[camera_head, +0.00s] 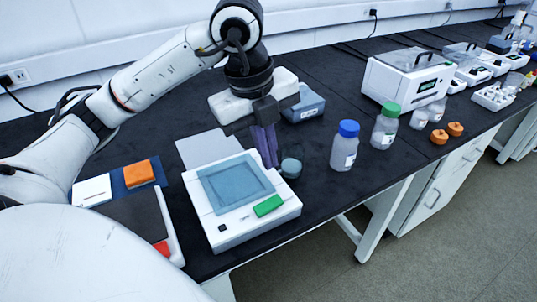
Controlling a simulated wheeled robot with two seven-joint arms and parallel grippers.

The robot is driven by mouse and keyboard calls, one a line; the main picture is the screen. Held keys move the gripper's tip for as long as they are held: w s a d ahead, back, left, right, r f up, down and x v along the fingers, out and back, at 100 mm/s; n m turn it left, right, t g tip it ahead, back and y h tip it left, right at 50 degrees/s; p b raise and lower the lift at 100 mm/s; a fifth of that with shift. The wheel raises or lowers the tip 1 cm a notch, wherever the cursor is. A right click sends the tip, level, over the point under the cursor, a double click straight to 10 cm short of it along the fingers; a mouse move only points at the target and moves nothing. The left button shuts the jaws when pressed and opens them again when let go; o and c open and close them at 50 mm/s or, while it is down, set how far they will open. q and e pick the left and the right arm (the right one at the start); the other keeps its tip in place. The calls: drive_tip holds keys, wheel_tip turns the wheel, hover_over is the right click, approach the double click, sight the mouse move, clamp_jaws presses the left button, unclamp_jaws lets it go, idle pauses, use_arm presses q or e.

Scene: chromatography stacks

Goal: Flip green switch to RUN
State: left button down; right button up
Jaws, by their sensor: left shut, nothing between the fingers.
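A white boxy device (226,237) with a blue-tinted square window (235,186) stands on the black bench in the head view. A green switch (268,206) sits on its top face, near the front right corner. My left gripper (267,163) points down at the device's back right edge, behind and above the green switch in the picture. Its purple fingers are closed together and hold nothing. I cannot tell whether the fingertips touch the device. No lettering on the switch can be read. My right gripper does not show.
A small dark round-topped object (291,168) stands close right of the fingers. A blue-capped bottle (345,146) and a green-capped bottle (385,127) stand farther right. An orange block (138,174) lies left of the device. A blue-grey box (304,104) is behind the gripper.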

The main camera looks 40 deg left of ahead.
sight(277, 198)
use_arm(q)
drive_tip(key=f, duration=0.3)
drive_tip(key=w+f, duration=0.1)
drive_tip(key=f, duration=0.6)
drive_tip(key=shift+w+d+f, duration=0.35)
drive_tip(key=shift+w+f, duration=0.05)
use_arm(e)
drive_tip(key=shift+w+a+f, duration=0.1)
use_arm(q)
drive_tip(key=shift+b, duration=0.3)
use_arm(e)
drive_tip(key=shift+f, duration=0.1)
